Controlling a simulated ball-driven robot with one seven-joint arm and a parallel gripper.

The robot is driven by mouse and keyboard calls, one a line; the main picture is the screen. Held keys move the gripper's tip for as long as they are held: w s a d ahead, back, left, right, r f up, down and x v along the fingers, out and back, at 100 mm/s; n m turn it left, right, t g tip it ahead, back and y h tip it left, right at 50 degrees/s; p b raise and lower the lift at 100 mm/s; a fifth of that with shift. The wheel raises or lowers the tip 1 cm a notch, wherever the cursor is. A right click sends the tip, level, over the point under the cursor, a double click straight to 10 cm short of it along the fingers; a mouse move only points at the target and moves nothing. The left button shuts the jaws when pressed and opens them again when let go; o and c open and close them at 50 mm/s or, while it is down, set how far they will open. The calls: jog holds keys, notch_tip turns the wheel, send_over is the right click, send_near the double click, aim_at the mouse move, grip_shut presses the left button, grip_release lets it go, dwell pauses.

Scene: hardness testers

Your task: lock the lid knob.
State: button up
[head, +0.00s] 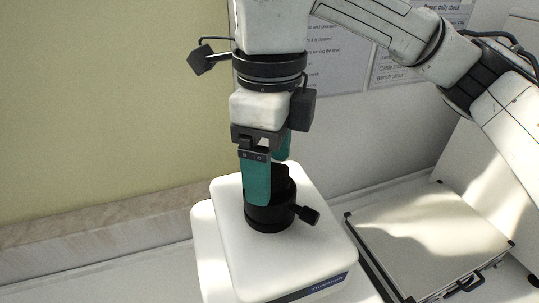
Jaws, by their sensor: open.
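A white boxy device (322,232) with rounded edges stands on the bench, with a blue label on its front side. A round black knob (268,218) sits on its top, with a small black side handle (308,215) sticking out to the right. My gripper (270,188) points down at the knob with its teal fingers apart. The near finger reaches down in front of the knob's upper part and hides some of it. I cannot tell whether either finger touches the knob.
A flat light case (425,235) with dark corners and a handle lies to the right of the device. Printed sheets (338,55) hang on the wall behind. A pale ledge (110,225) runs along the wall at left. My arm spans the upper right.

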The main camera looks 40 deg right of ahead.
jog(key=c, duration=1)
jog(key=shift+c, duration=0.2)
jog(key=shift+f+b, duration=0.1)
jog(key=shift+b, duration=0.25)
jog(key=m+b, duration=0.3)
jog(key=shift+f+m+b, duration=0.15)
jog(key=shift+m+b, duration=0.25)
jog(key=m+b, duration=0.2)
jog(key=m, duration=0.1)
jog(key=shift+b, duration=0.35)
jog(key=shift+r+m+b, duration=0.2)
jog(key=shift+m+b, duration=0.7)
jog(key=shift+m, duration=0.8)
